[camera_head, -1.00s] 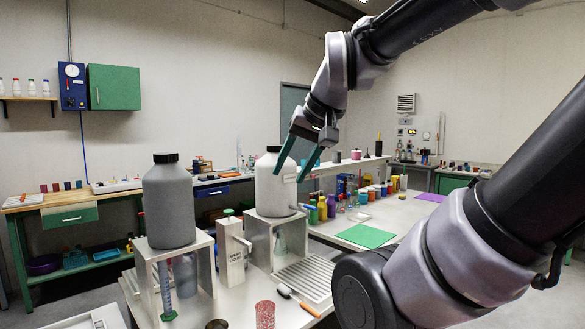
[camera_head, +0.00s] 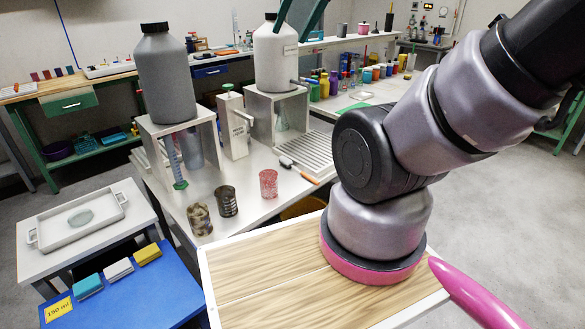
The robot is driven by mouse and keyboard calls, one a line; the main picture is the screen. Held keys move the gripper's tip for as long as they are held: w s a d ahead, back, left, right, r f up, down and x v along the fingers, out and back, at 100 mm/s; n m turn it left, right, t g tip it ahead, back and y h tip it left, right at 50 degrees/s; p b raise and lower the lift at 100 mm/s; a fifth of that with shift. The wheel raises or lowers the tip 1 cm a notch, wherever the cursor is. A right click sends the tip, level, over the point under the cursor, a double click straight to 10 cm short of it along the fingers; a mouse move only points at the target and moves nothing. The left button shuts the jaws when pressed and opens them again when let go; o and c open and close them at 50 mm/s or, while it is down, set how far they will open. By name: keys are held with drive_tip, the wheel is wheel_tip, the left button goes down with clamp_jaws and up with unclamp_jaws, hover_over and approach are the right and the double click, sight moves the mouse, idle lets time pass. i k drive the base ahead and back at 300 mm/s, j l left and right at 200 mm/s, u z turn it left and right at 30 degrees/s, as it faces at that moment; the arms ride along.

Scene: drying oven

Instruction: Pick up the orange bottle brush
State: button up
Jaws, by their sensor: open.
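The orange bottle brush (camera_head: 309,178) lies on the light bench top, just in front of the ridged drain rack. Its handle is orange and its pale bristle end points to the back left. My gripper (camera_head: 289,34) shows only by its two teal fingers at the top edge, in front of the white bottle. The fingers are apart, with nothing seen between them. They are well above the brush. The rest of the gripper is cut off by the frame.
A red mesh cup (camera_head: 268,183), a dark cup (camera_head: 227,201) and a patterned cup (camera_head: 200,219) stand left of the brush. The drain rack (camera_head: 308,152) lies behind it. A white bottle (camera_head: 275,60) and a grey bottle (camera_head: 165,75) stand on metal stands.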

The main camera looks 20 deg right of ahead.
sight(283, 160)
drive_tip(key=i+l, duration=0.15)
drive_tip(key=l, duration=0.2)
drive_tip(key=i+l, duration=0.2)
drive_tip(key=l, duration=0.15)
drive_tip(key=i+l, duration=0.15)
drive_tip(key=l, duration=0.2)
drive_tip(key=i+l, duration=0.15)
drive_tip(key=l, duration=0.25)
drive_tip(key=i+l+u, duration=0.1)
drive_tip(key=l, duration=0.25)
drive_tip(key=i+l, duration=0.4)
drive_tip(key=l, duration=0.3)
drive_tip(key=j, duration=0.3)
drive_tip(key=k+u, duration=0.05)
